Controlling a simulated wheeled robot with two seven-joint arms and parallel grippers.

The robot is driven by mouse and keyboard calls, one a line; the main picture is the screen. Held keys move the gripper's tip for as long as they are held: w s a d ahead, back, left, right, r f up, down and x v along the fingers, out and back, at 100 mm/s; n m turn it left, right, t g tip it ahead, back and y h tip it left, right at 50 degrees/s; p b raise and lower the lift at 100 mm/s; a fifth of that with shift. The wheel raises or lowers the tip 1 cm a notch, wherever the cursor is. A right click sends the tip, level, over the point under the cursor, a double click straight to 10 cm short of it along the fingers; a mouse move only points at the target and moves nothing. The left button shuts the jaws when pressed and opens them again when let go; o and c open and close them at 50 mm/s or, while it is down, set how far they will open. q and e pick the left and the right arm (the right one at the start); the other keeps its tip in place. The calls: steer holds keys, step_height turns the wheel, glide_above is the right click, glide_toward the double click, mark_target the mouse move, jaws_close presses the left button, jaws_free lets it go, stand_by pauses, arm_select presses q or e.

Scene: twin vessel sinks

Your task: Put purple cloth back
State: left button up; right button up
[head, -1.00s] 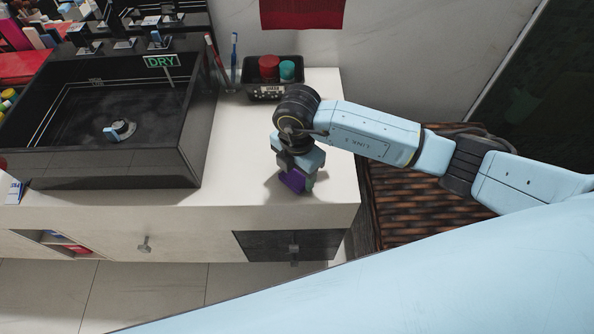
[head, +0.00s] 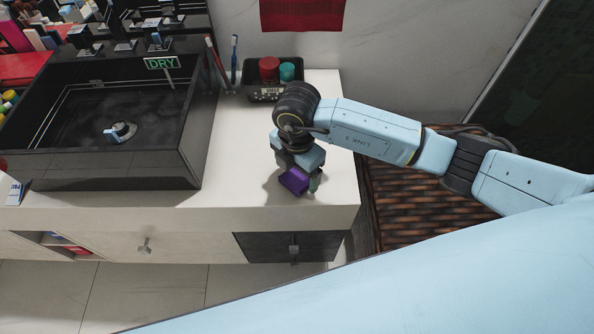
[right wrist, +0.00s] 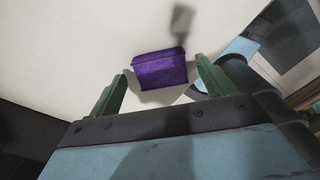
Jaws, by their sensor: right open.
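The purple cloth (head: 294,180) is a small folded block on the white counter, near its front right corner. In the right wrist view the purple cloth (right wrist: 160,69) lies ahead of and between the two green fingers. My right gripper (head: 300,178) is open and points down close to the cloth. In the right wrist view my right gripper (right wrist: 160,85) has its fingers wide apart, with a gap on each side of the cloth. My left gripper is not in view.
A black vessel sink (head: 190,150) stands on the white counter (head: 235,190) to the left. A black basket (head: 262,92) with red and teal containers is behind my gripper. A brown slatted surface (head: 425,215) lies right of the counter. The counter between sink and gripper is clear.

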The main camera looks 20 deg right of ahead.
mark_target(297, 177)
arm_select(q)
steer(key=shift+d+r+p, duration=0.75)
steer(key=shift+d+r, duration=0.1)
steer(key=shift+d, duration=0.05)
arm_select(e)
step_height(297, 177, up, 11)
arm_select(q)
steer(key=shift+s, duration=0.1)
arm_select(e)
steer(key=shift+f, duration=0.1)
